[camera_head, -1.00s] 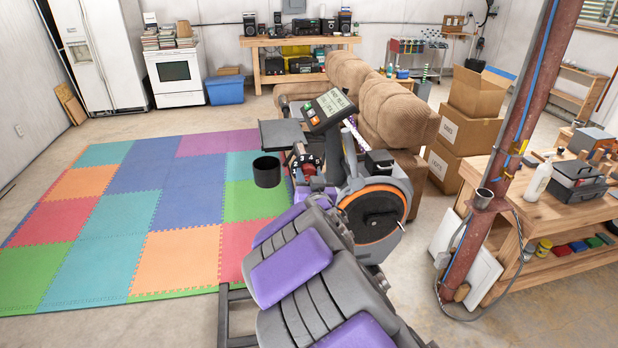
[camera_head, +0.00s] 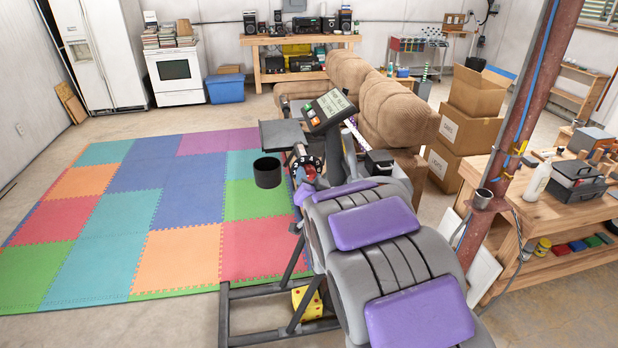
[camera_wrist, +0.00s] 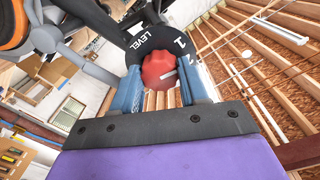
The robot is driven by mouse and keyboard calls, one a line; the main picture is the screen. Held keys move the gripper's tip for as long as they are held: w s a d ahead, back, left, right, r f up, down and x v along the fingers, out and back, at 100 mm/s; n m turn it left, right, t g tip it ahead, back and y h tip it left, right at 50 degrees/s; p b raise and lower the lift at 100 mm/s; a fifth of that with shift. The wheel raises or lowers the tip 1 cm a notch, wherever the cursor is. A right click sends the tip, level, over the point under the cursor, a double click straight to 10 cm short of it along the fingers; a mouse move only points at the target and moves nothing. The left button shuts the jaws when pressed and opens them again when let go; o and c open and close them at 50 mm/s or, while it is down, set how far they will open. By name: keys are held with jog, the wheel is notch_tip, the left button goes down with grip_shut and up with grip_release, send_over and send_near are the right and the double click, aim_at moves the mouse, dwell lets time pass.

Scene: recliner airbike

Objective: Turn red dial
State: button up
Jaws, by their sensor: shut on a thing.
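In the head view, the small red dial (camera_head: 308,174) lies below the numbers on the exercise bike's black level plate (camera_head: 307,161). My purple and grey arm hides much of the bike there, and the fingers are hard to make out.
A brown recliner (camera_head: 390,110) is behind. A red post (camera_head: 500,150) and workbench (camera_head: 560,208) stand right. The coloured floor mat (camera_head: 130,215) is clear.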

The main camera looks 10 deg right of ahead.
jog(key=shift+m, duration=1.8)
jog(key=shift+b, duration=0.3)
jog(key=o, duration=1.1)
jog(key=shift+c, duration=0.2)
